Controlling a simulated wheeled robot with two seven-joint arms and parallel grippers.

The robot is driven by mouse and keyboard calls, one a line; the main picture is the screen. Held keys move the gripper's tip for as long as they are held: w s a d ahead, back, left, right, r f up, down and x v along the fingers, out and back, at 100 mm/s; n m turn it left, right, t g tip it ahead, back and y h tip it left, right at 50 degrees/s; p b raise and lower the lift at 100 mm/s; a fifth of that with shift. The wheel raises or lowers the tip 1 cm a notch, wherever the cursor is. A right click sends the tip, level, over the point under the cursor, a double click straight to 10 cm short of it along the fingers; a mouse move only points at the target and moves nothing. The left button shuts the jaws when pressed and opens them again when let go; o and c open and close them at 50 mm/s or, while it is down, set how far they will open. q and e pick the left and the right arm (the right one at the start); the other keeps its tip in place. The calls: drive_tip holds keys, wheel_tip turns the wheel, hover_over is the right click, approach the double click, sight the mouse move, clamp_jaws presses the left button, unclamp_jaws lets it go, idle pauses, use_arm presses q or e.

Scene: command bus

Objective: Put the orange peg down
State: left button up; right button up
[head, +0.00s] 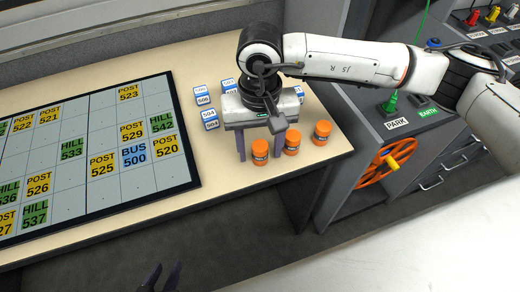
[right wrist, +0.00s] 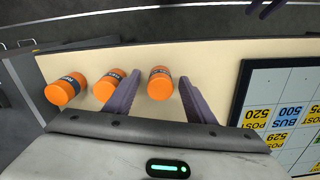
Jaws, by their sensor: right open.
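Three orange pegs with dark label bands stand on the beige table near its right end: a left one (head: 260,152), a middle one (head: 292,142) and a right one (head: 322,132). My right gripper (head: 260,153) is open above the table. In the right wrist view, one orange peg (right wrist: 160,83) stands between its spread fingers (right wrist: 159,78), with a gap on each side. The other two pegs (right wrist: 106,85) (right wrist: 66,88) stand outside the finger on the left. My left gripper (head: 161,274) is low in the head view, its two dark fingers apart and empty.
A board with coloured number tiles (head: 186,186) lies left of the pegs. Small white-blue tiles (head: 210,114) lie beside my right gripper.

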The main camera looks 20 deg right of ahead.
drive_tip(key=c, duration=1.2)
